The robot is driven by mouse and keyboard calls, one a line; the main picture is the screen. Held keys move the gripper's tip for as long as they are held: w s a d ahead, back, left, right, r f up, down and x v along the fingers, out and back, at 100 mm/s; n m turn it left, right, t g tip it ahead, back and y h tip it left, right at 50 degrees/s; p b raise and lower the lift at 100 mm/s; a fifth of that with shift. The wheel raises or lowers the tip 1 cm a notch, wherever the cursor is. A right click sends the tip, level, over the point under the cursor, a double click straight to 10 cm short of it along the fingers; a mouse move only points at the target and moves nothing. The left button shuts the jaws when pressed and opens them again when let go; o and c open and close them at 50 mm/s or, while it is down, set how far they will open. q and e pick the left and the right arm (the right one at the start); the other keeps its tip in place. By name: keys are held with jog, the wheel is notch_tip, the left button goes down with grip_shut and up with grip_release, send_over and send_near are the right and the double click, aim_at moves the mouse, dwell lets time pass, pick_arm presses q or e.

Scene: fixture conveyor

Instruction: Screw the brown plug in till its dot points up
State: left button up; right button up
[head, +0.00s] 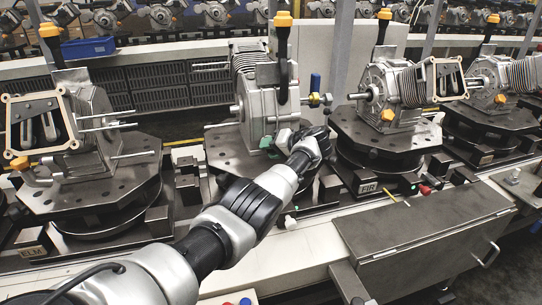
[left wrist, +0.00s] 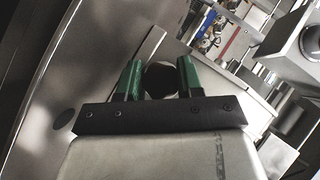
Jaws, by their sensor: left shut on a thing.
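My left gripper (head: 274,142) reaches to the lower part of the grey engine housing (head: 262,108) at the middle station in the head view. In the left wrist view its two green fingers (left wrist: 160,72) are closed on either side of a dark round thing (left wrist: 160,82), which I take to be the brown plug. Its colour looks almost black in this light. No dot shows on it, so I cannot tell which way the dot points. In the head view the plug is hidden by my gripper and wrist. My right gripper is not in view.
The housing stands on a dark fixture plate (head: 222,150). Other engines on fixtures stand left (head: 88,120) and right (head: 390,95). A grey metal box (head: 425,235) with a handle is at the front right. A blue bin (head: 88,49) is at the back left.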

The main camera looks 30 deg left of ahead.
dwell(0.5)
pick_arm(q)
jog(key=o, duration=0.9)
jog(key=v, duration=1)
jog(key=shift+d+r+b, duration=0.1)
jog(key=shift+d+b, duration=0.2)
jog(key=shift+d, duration=0.1)
